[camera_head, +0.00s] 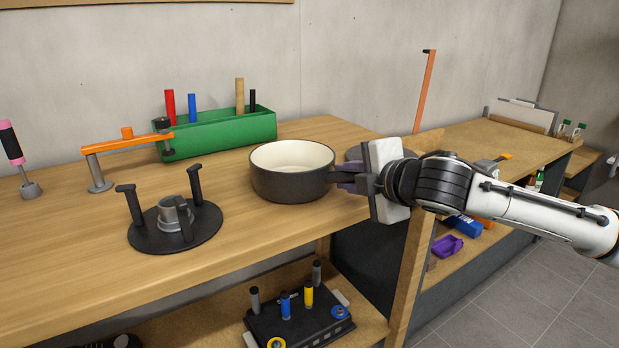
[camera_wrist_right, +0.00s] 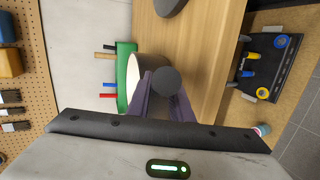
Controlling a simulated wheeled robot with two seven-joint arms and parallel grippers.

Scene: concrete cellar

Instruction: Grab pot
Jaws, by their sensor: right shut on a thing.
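The pot (camera_head: 288,186) is dark grey outside and cream inside. It stands upright at the right part of the wooden workbench (camera_head: 70,262), its handle pointing right. My right gripper (camera_head: 345,177) comes in from the right with its purple fingers closed around the handle. In the right wrist view the fingers (camera_wrist_right: 166,98) flank the dark rounded handle end (camera_wrist_right: 166,81), and part of the pot (camera_wrist_right: 149,66) shows behind. Most of the handle is hidden by the fingers. I cannot tell whether the pot touches the bench all round. My left gripper is not in view.
A green box (camera_head: 225,131) with upright colored rods stands behind the pot. A black round base (camera_head: 150,236) with posts and a grey cup is front left. An orange-armed stand (camera_head: 120,145) is at the back left. A wooden post (camera_head: 412,275) is close below my right arm.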

